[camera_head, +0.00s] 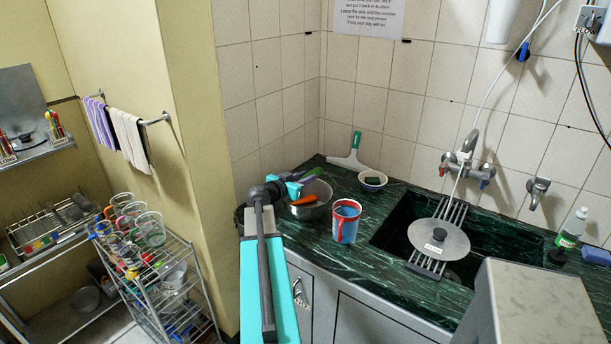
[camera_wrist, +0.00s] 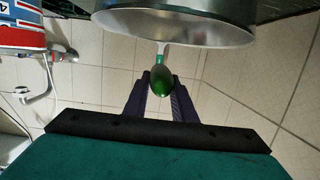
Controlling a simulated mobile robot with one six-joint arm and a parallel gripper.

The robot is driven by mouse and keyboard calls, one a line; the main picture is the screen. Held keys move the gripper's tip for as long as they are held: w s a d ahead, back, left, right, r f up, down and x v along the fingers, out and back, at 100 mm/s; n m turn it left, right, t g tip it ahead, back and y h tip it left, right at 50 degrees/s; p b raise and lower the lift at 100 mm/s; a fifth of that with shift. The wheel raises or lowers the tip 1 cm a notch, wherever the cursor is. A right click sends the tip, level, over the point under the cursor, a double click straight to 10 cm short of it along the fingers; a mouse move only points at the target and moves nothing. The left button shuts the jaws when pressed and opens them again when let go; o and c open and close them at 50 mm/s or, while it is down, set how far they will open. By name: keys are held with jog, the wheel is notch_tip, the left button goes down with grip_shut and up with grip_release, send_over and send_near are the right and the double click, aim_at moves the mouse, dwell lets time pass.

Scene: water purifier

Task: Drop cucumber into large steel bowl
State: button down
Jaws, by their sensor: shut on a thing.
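My gripper (camera_wrist: 160,100) is shut on the dark green cucumber (camera_wrist: 162,83), whose rounded end shows between the two dark fingers in the wrist view. In the head view, the cucumber (camera_head: 319,171) is a small green shape at the end of my arm, partly hidden, above the back of the large steel bowl (camera_head: 318,211). The bowl stands on the counter and holds an orange carrot (camera_head: 303,199). The bowl (camera_wrist: 190,30) fills the top of the wrist view, and the cucumber appears apart from its wall. The rest of the bowl's inside is hidden.
A red, white and blue mug (camera_head: 345,222) stands right of the bowl. The sink (camera_head: 400,240) with a lid on a rack (camera_head: 438,238) lies to the right. A tiled wall (camera_head: 370,90) closes the back.

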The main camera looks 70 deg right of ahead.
jog(key=c, duration=1.4)
grip_release()
jog(key=shift+a, duration=0.1)
jog(key=b+v, duration=0.4)
jog(key=v, duration=0.9)
jog(key=shift+w+a, duration=0.1)
jog(key=shift+a, duration=0.25)
